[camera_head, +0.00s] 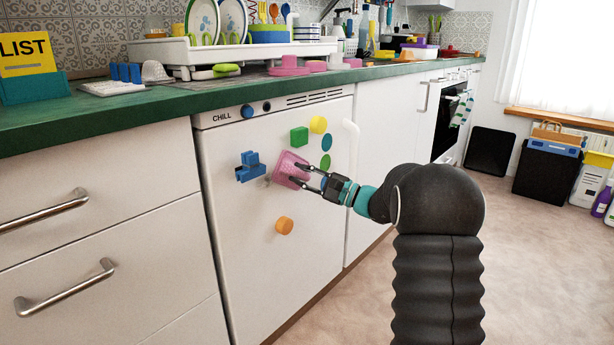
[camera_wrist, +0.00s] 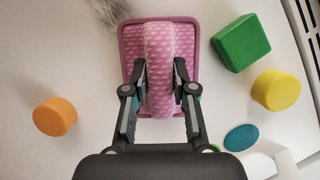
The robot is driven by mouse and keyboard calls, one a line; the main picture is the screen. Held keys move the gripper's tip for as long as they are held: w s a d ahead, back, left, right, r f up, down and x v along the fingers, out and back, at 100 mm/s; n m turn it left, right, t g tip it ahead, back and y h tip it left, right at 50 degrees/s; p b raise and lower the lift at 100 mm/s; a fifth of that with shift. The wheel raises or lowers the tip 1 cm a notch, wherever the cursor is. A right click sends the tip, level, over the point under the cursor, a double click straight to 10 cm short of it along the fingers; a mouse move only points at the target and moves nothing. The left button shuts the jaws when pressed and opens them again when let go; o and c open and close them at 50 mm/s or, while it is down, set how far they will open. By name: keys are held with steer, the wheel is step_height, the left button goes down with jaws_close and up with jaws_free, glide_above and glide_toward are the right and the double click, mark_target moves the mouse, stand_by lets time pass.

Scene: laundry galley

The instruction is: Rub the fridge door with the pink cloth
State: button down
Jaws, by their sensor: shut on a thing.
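The pink cloth (camera_head: 290,169) is a small patterned pad with a raised grip, and it is at the white fridge door (camera_head: 240,290). My gripper (camera_head: 300,174) is shut on the raised grip. In the wrist view the pink cloth (camera_wrist: 185,50) lies flat-looking over the door, with my gripper (camera_wrist: 160,75) closed on its middle ridge. I cannot tell for sure whether the pad presses on the door. A grey smudge (camera_wrist: 110,10) shows on the door just beyond the pad's upper left corner.
Magnets sit on the door around the cloth: blue (camera_head: 249,167), green (camera_head: 299,137), yellow (camera_head: 318,124), orange (camera_head: 284,226) and two flat round ones (camera_head: 327,142). The door's white handle (camera_head: 351,165) is on the right. A green-edged counter (camera_head: 150,119) runs above.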

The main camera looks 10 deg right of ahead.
mark_target(282, 174)
steer(key=shift+s+a, duration=0.9)
steer(key=shift+a, duration=0.3)
steer(key=shift+s+a, duration=0.85)
steer(key=shift+a, duration=0.35)
steer(key=shift+a, duration=0.1)
steer(key=shift+s+a, duration=0.65)
steer(key=shift+a, duration=0.3)
steer(key=shift+w+d, duration=0.5)
steer(key=shift+d, duration=0.3)
steer(key=shift+w+d, duration=0.45)
steer(key=shift+d, duration=0.3)
steer(key=shift+w+d, duration=0.5)
steer(key=shift+d, duration=0.3)
steer(key=shift+w+d+p, duration=0.6)
steer(key=shift+w+d, duration=1.2)
steer(key=shift+d, duration=0.3)
steer(key=shift+s+a+f+b, duration=0.1)
steer(key=shift+s+a+b, duration=0.55)
steer(key=shift+a, duration=0.35)
steer(key=shift+s+a, duration=1.1)
steer(key=shift+a, duration=0.15)
steer(key=shift+d, duration=0.15)
